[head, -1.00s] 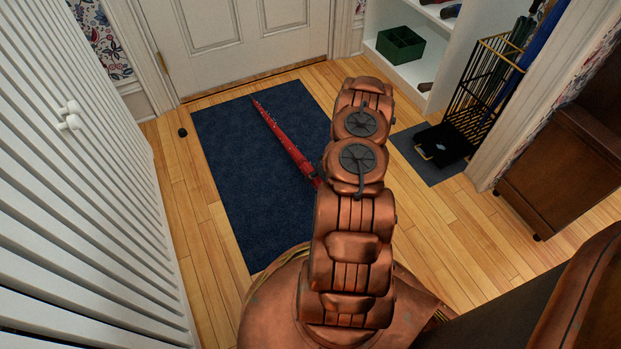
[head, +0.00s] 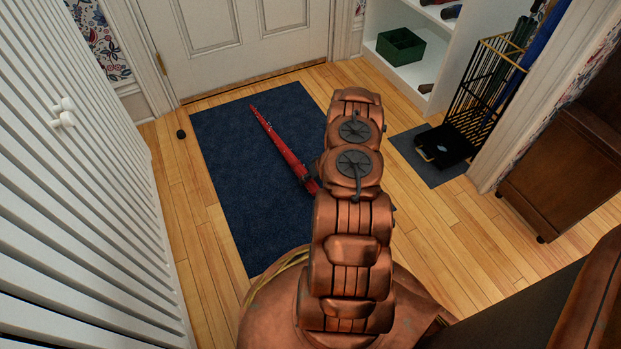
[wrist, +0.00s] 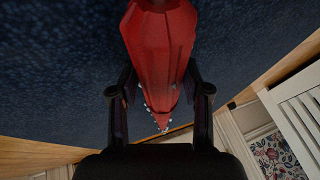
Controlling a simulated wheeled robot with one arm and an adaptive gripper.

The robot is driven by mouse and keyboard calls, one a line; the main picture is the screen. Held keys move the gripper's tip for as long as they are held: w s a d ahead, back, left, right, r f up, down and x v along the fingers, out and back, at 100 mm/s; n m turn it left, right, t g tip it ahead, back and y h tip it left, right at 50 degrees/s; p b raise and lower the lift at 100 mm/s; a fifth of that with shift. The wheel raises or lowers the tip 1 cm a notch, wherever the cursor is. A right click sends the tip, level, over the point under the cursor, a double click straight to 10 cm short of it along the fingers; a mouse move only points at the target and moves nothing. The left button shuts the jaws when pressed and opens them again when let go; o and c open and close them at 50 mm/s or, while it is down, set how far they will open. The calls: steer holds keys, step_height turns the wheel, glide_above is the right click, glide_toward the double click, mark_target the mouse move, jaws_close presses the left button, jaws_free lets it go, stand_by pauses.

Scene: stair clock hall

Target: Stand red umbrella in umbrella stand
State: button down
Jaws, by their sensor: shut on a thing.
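The red umbrella (head: 280,145) is furled and appears to lie slanted over the dark blue mat, its narrow end towards the door. My arm hides its near end in the head view. In the wrist view the red umbrella (wrist: 160,50) runs between the two fingers of my gripper (wrist: 159,84), which is shut on it. Whether it touches the mat is unclear. The umbrella stand (head: 484,88), a black wire rack with a gold rim, stands at the right by the shelf. Dark green and blue long items show in or behind it.
The dark blue mat (head: 235,165) lies before the white door (head: 245,40). A white shelf (head: 402,72) holds a green box (head: 401,47). A brown wooden cabinet (head: 560,170) is at right.

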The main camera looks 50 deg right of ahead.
steer(key=c, duration=0.5)
jaws_free()
steer(key=shift+c, duration=0.2)
steer(key=shift+f+b, duration=0.2)
steer(key=shift+b, duration=0.4)
